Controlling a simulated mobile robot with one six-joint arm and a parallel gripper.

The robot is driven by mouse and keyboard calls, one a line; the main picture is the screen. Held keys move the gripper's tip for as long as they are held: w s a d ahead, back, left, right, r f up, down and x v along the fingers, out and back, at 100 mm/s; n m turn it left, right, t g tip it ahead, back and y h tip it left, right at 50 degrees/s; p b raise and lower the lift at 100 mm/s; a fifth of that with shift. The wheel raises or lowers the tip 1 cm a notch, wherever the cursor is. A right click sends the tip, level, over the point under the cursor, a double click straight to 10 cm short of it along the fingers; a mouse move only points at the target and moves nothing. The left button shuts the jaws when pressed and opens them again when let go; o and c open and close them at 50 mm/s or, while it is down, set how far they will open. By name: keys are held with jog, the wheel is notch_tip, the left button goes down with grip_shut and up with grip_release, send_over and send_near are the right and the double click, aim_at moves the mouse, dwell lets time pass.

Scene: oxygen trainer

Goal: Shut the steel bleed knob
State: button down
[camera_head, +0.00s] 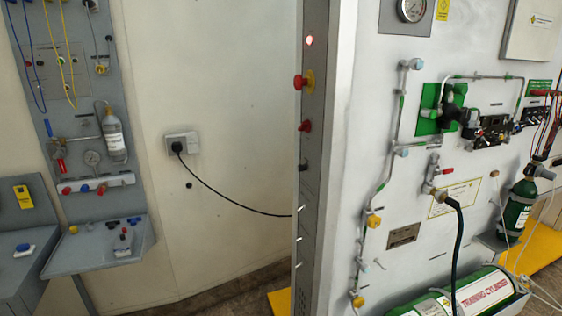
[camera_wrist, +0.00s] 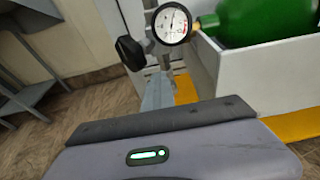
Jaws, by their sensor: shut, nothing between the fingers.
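In the wrist view my gripper (camera_wrist: 157,88) shows as narrow grey fingers, closed together and empty, beyond the dark plate of its body. Just past the fingertips is a round white pressure gauge (camera_wrist: 171,24) with a black knob (camera_wrist: 131,52) to its left. Grey metal fittings sit between and below them, partly hidden by the fingers. I cannot tell for sure which part is the steel bleed knob, or whether the fingers touch anything. In the head view my gripper does not show.
A green cylinder (camera_wrist: 250,20) lies in a white tray (camera_wrist: 255,72) right of the gauge. The head view shows the training cylinder (camera_head: 480,293) low at right, with a black hose (camera_head: 459,235) above it. The panel's upright edge (camera_head: 330,150) divides the view. Floor is open at left.

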jog(key=shift+d, duration=0.15)
jog(key=shift+w+d, duration=0.3)
jog(key=shift+d, duration=0.5)
jog(key=shift+d, duration=0.1)
jog(key=v, duration=0.4)
jog(key=f+p+v, duration=0.1)
jog(key=v, duration=0.1)
jog(key=shift+d, duration=0.1)
dwell(0.3)
